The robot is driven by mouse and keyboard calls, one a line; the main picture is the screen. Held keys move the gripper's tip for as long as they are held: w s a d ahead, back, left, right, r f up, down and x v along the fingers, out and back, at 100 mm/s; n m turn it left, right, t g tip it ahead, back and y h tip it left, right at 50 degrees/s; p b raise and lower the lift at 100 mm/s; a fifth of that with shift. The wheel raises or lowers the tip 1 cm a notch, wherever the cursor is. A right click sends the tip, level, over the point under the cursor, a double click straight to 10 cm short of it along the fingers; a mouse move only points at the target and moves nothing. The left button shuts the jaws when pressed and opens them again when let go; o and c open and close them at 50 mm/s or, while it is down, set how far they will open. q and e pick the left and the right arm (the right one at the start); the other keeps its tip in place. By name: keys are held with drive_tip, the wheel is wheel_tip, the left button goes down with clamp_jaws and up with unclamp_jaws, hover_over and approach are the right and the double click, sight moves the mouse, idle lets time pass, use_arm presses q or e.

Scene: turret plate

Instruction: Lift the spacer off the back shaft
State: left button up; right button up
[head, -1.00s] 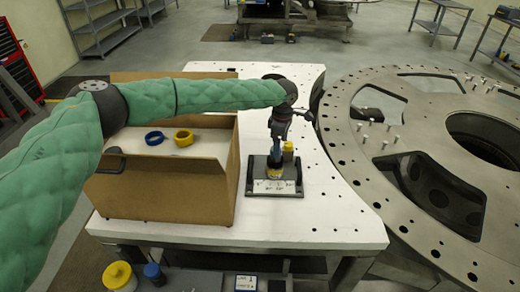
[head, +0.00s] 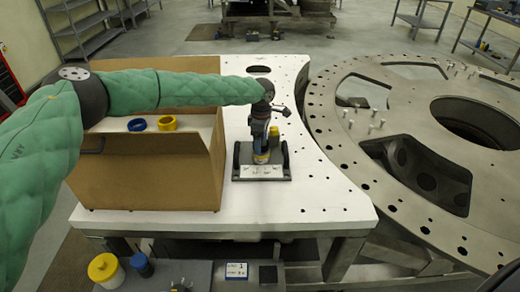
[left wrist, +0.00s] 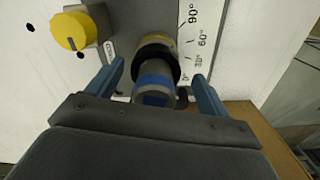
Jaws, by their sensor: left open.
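A fixture plate (head: 262,172) with a white angle scale stands on the white table. It also shows in the left wrist view (left wrist: 218,15). An upright shaft (left wrist: 157,72) with a blue band and black and yellow rings (left wrist: 155,45) rises from it; I cannot tell which ring is the spacer. My left gripper (head: 262,140) points down over the fixture. In the left wrist view its blue fingers (left wrist: 160,80) are open, one on each side of the shaft, with gaps visible. My right gripper is not in view.
A large metal turret ring (head: 400,205) lies to the right. The table's right front is clear.

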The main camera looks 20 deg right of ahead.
use_arm(q)
drive_tip(key=shift+w+d+f, duration=0.2)
drive_tip(key=shift+d+f, duration=0.05)
drive_tip(key=shift+f, duration=0.2)
drive_tip(key=shift+w+d+f, duration=0.15)
drive_tip(key=shift+d+f, duration=0.1)
drive_tip(key=shift+f, duration=0.15)
drive_tip(key=shift+s+a+r, duration=0.25)
drive_tip(key=shift+a+r, duration=0.1)
drive_tip(key=shift+c, duration=0.4)
drive_tip(key=c, duration=0.4)
drive_tip(key=shift+w+d+f, duration=0.1)
drive_tip(key=shift+d+f, duration=0.05)
drive_tip(key=c, duration=0.6)
